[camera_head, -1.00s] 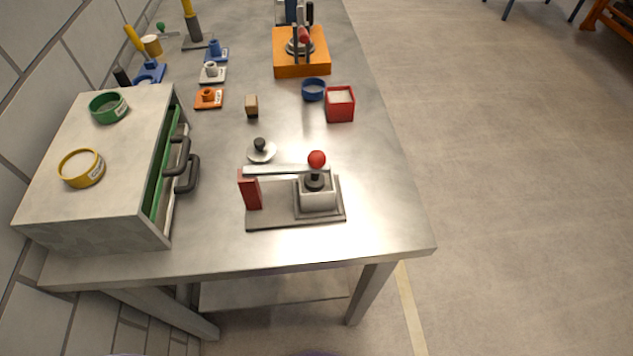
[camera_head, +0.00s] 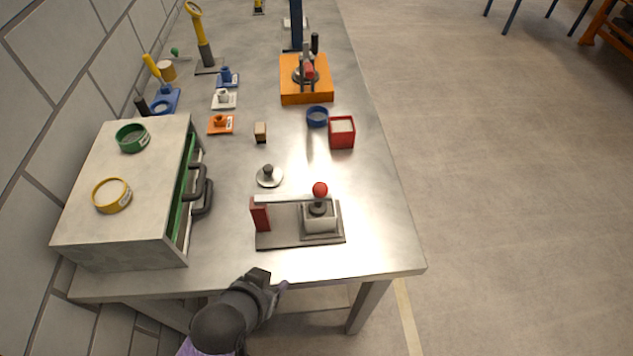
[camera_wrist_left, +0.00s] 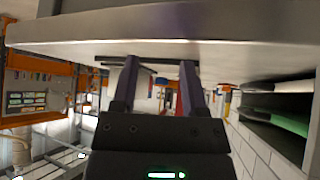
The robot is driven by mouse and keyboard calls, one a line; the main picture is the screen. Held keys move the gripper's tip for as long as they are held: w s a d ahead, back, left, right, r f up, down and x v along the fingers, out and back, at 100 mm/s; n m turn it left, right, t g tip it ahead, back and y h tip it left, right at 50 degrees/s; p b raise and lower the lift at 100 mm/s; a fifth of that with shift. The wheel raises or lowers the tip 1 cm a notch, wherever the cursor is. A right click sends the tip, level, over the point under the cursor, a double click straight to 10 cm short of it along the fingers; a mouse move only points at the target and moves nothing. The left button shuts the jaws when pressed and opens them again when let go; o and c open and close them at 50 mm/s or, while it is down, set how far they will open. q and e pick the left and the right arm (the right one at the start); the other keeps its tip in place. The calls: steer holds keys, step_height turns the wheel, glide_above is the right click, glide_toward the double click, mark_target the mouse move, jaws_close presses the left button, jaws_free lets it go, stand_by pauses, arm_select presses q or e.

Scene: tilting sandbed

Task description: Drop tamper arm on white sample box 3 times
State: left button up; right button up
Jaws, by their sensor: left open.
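The tamper arm (camera_head: 285,198) is a pale bar running from a red post (camera_head: 260,214) to a red ball knob (camera_head: 320,189). The arm is down, level, with its dark foot at the white sample box (camera_head: 320,221); whether they touch is hard to tell. The box stands on the tamper's grey base plate near the table's front edge. My left gripper (camera_head: 270,282) is at the front edge, below and left of the tamper and apart from it. In the left wrist view its two fingers (camera_wrist_left: 160,75) are spread and empty, close under the table edge. My right gripper is not in view.
A grey drawer cabinet (camera_head: 80,225) with green and yellow rings on top stands at the left. A lid with a black knob (camera_head: 268,176) lies behind the tamper. A red box (camera_head: 341,132) and an orange stand (camera_head: 306,95) are farther back. The table's right front is clear.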

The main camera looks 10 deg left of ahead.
mark_target(317, 195)
arm_select(q)
steer(key=w+r+t, duration=0.1)
steer(key=w+d+t, duration=0.1)
steer(key=w+d+r+t+h, duration=0.1)
steer(key=shift+w+d+r+t, duration=0.2)
steer(key=shift+r+t, duration=0.1)
steer(key=shift+t, duration=0.1)
step_height(317, 195, up, 6)
steer(key=w+d+n+t+h, duration=0.1)
steer(key=w+d+t, duration=0.1)
steer(key=t, duration=0.4)
steer(key=x, duration=0.9)
steer(key=shift+w+d+r+b, duration=0.25)
steer(key=shift+w+d+b, duration=0.05)
steer(key=shift+w+d, duration=0.1)
steer(key=shift+s, duration=0.1)
jaws_close()
